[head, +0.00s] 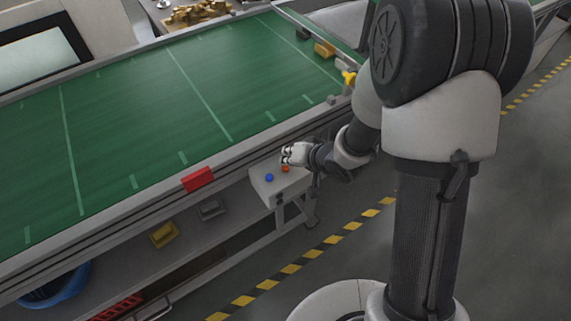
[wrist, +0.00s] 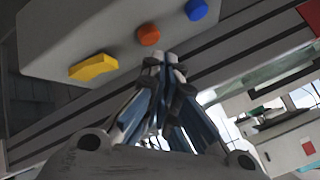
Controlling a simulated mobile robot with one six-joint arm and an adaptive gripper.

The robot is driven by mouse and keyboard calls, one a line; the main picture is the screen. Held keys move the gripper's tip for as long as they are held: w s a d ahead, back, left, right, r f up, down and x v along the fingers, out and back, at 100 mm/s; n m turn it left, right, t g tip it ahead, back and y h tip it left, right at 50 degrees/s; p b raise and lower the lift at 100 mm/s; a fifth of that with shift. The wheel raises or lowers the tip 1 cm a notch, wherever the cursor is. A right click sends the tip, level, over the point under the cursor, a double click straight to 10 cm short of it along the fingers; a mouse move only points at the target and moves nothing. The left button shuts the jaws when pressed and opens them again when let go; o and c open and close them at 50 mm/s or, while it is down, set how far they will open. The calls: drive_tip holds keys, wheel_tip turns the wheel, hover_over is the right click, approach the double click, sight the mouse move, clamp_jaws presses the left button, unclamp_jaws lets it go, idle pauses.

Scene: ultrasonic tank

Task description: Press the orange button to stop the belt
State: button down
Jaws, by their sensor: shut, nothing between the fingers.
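The orange button (head: 285,169) sits on a pale control box (head: 262,188) fixed to the side of the belt, beside a blue button (head: 269,177). In the wrist view the orange button (wrist: 148,36) lies between the blue button (wrist: 196,10) and a yellow piece (wrist: 94,67). My gripper (head: 286,155) is shut and empty, close to the orange button. In the wrist view its fingertips (wrist: 163,57) point at the box just below and right of the orange button. I cannot tell whether they touch the box. The fingers do not cover the orange button there.
The green conveyor belt (head: 130,120) runs behind the box, with a red block (head: 198,179) on its near rail. Yellow (head: 165,234) and grey (head: 211,209) bins stand on the shelf below. A yellow-black floor stripe (head: 312,254) runs along the clear floor.

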wheel_tip(320, 180, up, 5)
drive_tip(key=p, duration=0.5)
idle(0.4)
idle(0.5)
